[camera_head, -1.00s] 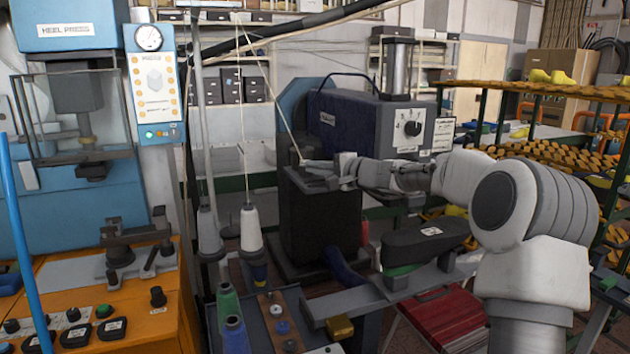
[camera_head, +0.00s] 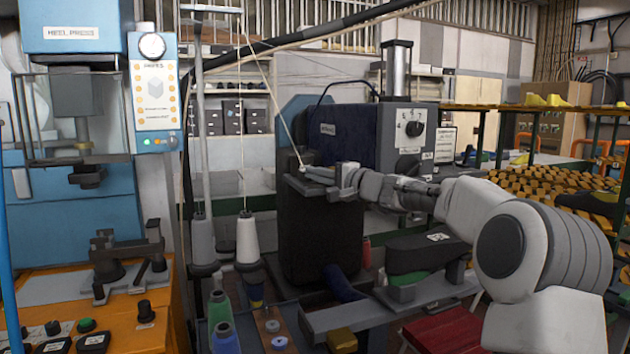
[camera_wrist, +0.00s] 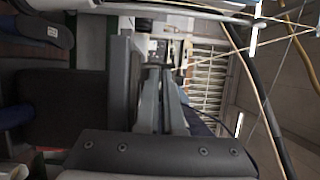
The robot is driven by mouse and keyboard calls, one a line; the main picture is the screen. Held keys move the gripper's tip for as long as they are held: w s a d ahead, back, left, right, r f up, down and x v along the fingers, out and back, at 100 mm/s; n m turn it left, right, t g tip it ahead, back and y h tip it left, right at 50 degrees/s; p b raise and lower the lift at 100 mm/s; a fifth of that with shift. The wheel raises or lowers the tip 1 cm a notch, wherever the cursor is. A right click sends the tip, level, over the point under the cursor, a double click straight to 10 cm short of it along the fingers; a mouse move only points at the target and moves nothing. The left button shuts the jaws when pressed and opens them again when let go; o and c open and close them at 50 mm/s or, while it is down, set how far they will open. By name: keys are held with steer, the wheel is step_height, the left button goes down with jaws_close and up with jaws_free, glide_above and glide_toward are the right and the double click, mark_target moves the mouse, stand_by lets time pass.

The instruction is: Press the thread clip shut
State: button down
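My gripper (camera_head: 312,172) is in the middle of the head view, just over the grey plate (camera_head: 318,190) on top of the black sewing machine post (camera_head: 315,240). In the wrist view its two grey fingers (camera_wrist: 162,100) lie close together with nothing visible between them, so it looks shut. A pale thread (camera_head: 271,95) runs down at a slant to a small spot at the fingertips, by the left end of the plate. The thread clip itself is too small and covered to make out there. I cannot tell whether the fingertips touch it.
The dark blue machine body (camera_head: 345,130) stands right behind my gripper. A thread stand with a white cone (camera_head: 247,240) is to the left. The heel press (camera_head: 80,200) fills the far left. A dark shoe-shaped piece (camera_head: 425,252) lies below my forearm.

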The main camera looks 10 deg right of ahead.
steer(key=shift+r, duration=0.1)
steer(key=c, duration=1.1)
jaws_free()
steer(key=shift+p, duration=0.5)
steer(key=r+p, duration=0.1)
steer(key=p, duration=0.3)
steer(key=shift+g, duration=0.3)
steer(key=r+m+g+h+p, duration=0.1)
steer(key=p, duration=1.1)
steer(key=shift+w+g+h+p, duration=0.1)
steer(key=shift+g+h+p, duration=0.2)
steer(key=shift+p, duration=0.4)
